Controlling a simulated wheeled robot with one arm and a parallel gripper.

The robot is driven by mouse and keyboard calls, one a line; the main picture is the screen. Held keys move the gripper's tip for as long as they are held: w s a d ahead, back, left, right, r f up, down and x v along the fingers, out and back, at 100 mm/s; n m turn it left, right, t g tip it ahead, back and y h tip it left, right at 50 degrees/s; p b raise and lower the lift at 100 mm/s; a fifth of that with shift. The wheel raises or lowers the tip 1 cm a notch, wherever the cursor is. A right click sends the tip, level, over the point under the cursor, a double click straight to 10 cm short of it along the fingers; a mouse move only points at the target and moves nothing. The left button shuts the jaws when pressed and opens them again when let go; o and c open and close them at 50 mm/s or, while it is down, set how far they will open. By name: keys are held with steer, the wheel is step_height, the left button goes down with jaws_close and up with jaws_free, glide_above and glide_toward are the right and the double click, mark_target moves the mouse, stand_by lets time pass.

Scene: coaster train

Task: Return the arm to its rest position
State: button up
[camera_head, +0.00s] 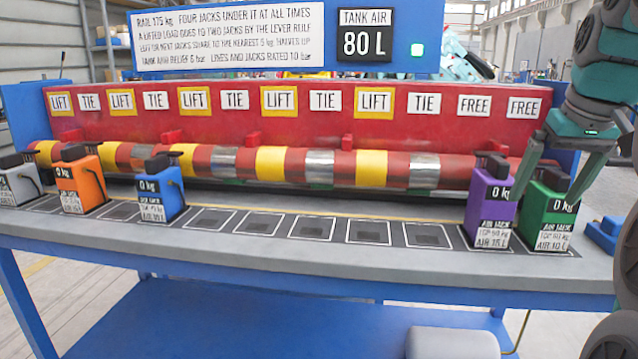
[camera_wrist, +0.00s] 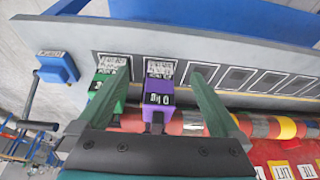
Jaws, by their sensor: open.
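My gripper (camera_head: 547,184) is at the right of the head view, pointing down with its two green fingers spread. It is over the right end of the bench, by the purple jack (camera_head: 488,210) and the green jack (camera_head: 548,212). In the wrist view my gripper (camera_wrist: 158,82) is open, and the purple jack (camera_wrist: 159,92) shows between the fingers. The green jack (camera_wrist: 108,90) shows by the left finger and is partly covered by it. Nothing is visibly held. I cannot tell whether a finger touches a jack.
The grey bench (camera_head: 340,262) has a row of empty dark squares along its middle. Orange (camera_head: 80,188), blue (camera_head: 160,196) and grey jacks stand at the left. A striped rail (camera_head: 320,168) and a red panel (camera_head: 300,128) run behind. A blue block (camera_head: 606,232) lies at the right end.

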steer(key=s+a+f+n+g, duration=0.1)
steer(key=s+a+f, duration=0.3)
steer(key=a+f, duration=0.35)
steer(key=s+a+f+g+y, duration=0.1)
steer(key=s+a+f+g, duration=0.1)
steer(key=s+a+f, duration=0.35)
steer(key=s+a+f+n+g, duration=0.1)
steer(key=s+a+f, duration=0.1)
steer(key=a+f, duration=0.7)
steer(key=s+a+f+g, duration=0.1)
steer(key=s+f+g, duration=0.1)
steer(key=s+f, duration=0.9)
steer(key=shift+f, duration=0.35)
steer(key=shift+s, duration=0.1)
